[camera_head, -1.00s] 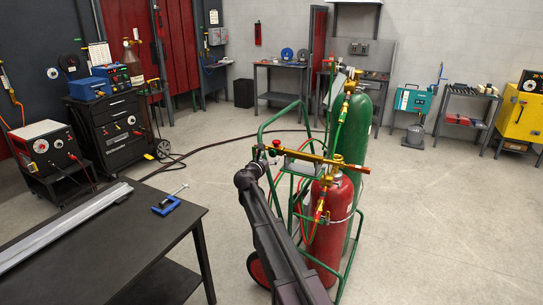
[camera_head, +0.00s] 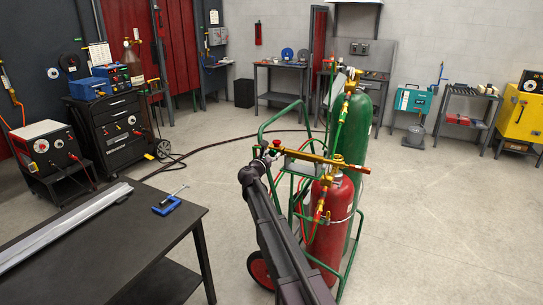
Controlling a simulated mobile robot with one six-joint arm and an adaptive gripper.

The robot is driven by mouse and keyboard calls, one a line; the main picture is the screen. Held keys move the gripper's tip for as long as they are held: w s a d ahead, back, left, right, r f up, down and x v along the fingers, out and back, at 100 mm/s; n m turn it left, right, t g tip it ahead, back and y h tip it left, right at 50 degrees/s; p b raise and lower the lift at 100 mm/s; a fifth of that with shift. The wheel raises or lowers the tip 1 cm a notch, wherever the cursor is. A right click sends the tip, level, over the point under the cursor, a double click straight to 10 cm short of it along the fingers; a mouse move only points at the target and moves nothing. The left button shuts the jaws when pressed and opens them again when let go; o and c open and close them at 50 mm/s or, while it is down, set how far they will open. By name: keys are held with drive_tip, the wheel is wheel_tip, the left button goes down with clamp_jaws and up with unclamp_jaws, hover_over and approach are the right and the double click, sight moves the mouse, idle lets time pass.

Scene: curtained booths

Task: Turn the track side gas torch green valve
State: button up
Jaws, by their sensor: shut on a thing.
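The brass gas torch (camera_head: 325,159) lies across the top of the green cylinder cart, pointing right. Its red valve knob (camera_head: 277,143) shows at its left end. My gripper (camera_head: 268,157) is at that left end, just below and left of the red knob, small and partly hidden by my dark arm. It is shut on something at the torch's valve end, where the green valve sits. The green valve itself is hidden, so its turn cannot be seen.
The cart (camera_head: 347,262) carries a red cylinder (camera_head: 327,225) and a taller green cylinder (camera_head: 357,125), with red and green hoses close by. A dark table (camera_head: 150,240) with a blue clamp (camera_head: 167,206) stands at front left. The floor at right is clear.

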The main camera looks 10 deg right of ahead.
drive_tip(key=shift+m, duration=0.4)
drive_tip(key=m, duration=1.3)
idle(0.6)
drive_tip(key=o, duration=1.2)
drive_tip(key=shift+c, duration=0.2)
drive_tip(key=v, duration=1.2)
